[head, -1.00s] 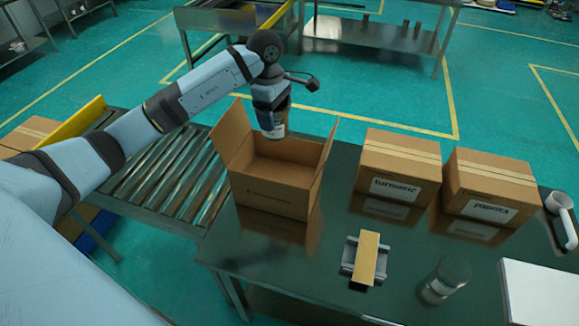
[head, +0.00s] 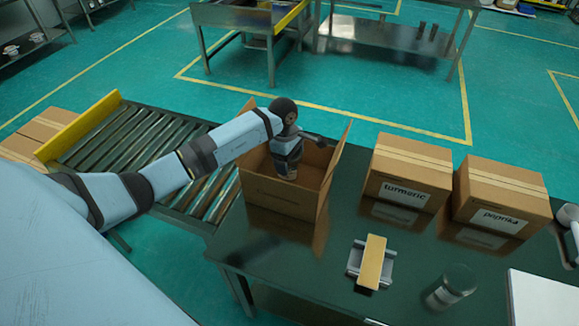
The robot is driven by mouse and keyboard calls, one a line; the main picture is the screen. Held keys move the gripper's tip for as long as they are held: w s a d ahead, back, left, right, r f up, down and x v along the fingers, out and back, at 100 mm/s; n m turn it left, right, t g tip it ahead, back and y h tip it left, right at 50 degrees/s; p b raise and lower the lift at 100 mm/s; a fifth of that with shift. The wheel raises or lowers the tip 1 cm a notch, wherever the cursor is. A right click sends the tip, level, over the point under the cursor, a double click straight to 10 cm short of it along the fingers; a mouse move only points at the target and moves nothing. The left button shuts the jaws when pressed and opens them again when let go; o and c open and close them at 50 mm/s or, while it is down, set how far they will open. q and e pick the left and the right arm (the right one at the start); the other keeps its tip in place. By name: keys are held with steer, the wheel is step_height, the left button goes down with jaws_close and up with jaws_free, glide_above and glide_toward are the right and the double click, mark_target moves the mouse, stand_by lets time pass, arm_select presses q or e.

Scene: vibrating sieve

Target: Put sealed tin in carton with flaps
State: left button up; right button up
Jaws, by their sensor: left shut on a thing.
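The open carton with flaps (head: 278,197) stands on the dark table, beside the roller conveyor. My left arm reaches in from the left, and my left gripper (head: 288,172) points down inside the carton's opening. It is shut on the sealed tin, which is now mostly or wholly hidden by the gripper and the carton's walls. I cannot tell whether the tin touches the carton floor.
Closed cartons labelled turmeric (head: 408,177) and paprika (head: 499,203) stand right of the open carton. A tape dispenser-like stand with a tan block (head: 374,262), a clear jar (head: 452,287) and a white board (head: 543,298) are in front. The roller conveyor (head: 140,150) lies left.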

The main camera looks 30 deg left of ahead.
arm_select(q)
step_height(320, 180, down, 4)
steer(key=shift+r, duration=0.25)
steer(key=shift+f, duration=0.2)
steer(key=o, duration=1)
steer(key=shift+c, duration=0.2)
steer(key=shift+r, duration=0.6)
steer(key=r, duration=0.3)
steer(key=a+r+b, duration=0.1)
steer(key=r, duration=0.7)
steer(key=shift+s+a, duration=0.1)
steer(key=shift+a, duration=0.1)
